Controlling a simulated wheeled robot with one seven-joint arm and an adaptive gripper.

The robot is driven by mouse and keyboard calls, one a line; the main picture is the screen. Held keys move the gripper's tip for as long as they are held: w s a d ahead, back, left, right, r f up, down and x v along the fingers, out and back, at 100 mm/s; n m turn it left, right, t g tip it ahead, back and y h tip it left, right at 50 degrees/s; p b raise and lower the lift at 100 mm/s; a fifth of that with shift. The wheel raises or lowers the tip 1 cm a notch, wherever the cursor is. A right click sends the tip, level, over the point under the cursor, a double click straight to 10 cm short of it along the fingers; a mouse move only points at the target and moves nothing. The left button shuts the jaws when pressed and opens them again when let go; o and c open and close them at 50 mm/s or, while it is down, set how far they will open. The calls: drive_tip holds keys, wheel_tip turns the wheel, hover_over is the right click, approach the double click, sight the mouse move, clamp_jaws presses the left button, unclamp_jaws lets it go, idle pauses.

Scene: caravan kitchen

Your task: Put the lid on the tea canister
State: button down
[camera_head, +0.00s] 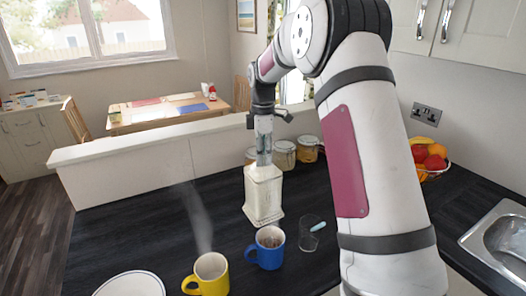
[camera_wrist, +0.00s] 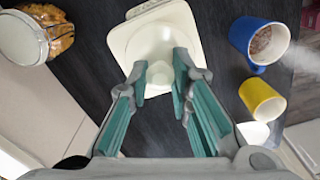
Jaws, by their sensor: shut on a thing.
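The cream, square tea canister (camera_head: 263,195) stands upright on the dark worktop, behind the blue mug. Its pale lid (camera_wrist: 152,38) is in the middle top of the wrist view, square with rounded corners. My gripper (camera_wrist: 160,75) points down at the canister from above, its fingers closed around the raised middle of the lid. In the head view my gripper (camera_head: 264,155) is directly over the canister top. The lid lines up with the canister there, with no clear gap. The fingers hide part of the lid, and I cannot tell if it is fully seated.
A blue mug (camera_head: 267,248) and a steaming yellow mug (camera_head: 209,274) stand in front. A clear glass (camera_head: 311,236) is at the right of the blue mug. Storage jars (camera_head: 284,155) stand close behind the canister. A fruit bowl (camera_head: 430,160) and sink (camera_head: 503,240) are further right.

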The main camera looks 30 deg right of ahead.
drive_tip(key=shift+f, duration=0.15)
drive_tip(key=c, duration=1.4)
unclamp_jaws()
drive_tip(key=shift+o, duration=0.2)
wheel_tip(320, 180, up, 12)
